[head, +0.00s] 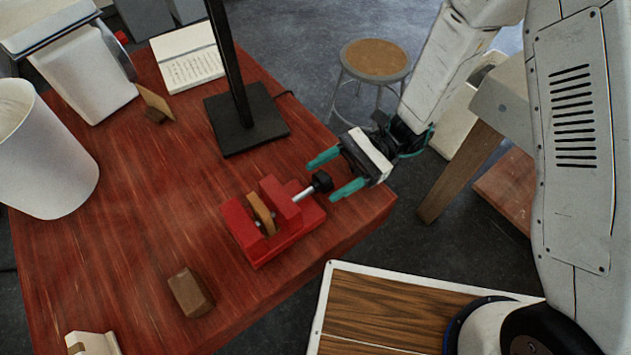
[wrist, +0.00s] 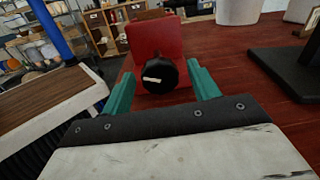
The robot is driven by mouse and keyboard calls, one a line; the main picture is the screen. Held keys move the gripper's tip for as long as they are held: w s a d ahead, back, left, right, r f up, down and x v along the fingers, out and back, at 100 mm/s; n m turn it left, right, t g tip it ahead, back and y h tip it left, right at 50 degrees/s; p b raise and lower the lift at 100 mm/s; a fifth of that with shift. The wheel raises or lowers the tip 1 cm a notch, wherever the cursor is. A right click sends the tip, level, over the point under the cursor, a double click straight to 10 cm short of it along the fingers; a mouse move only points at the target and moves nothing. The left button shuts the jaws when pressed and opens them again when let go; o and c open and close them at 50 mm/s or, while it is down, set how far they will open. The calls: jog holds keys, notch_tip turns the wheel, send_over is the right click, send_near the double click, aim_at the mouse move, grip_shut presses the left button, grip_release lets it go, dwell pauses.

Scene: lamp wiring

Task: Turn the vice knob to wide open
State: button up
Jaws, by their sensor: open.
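In the wrist view the knob (wrist: 160,76) lies between the fingertips, with a pale pointer mark turned sideways. Clear gaps show on both sides, so the fingers do not appear to touch it. The red vice body (wrist: 157,38) stands behind it.
A black lamp base with a post (head: 247,117) stands behind the vice. An open notebook (head: 188,60), a white lampshade (head: 42,150) and a wooden block (head: 190,292) are also on the table (head: 130,240). A stool (head: 375,62) stands on the floor beyond.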

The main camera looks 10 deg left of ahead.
aim_at(316, 182)
jog(key=shift+x, duration=1.8)
jog(key=c, duration=1)
jog(key=shift+o, duration=0.3)
jog(key=shift+n, duration=0.8)
jog(key=o, duration=0.9)
jog(key=shift+o, duration=0.2)
jog(key=shift+v, duration=3.9)
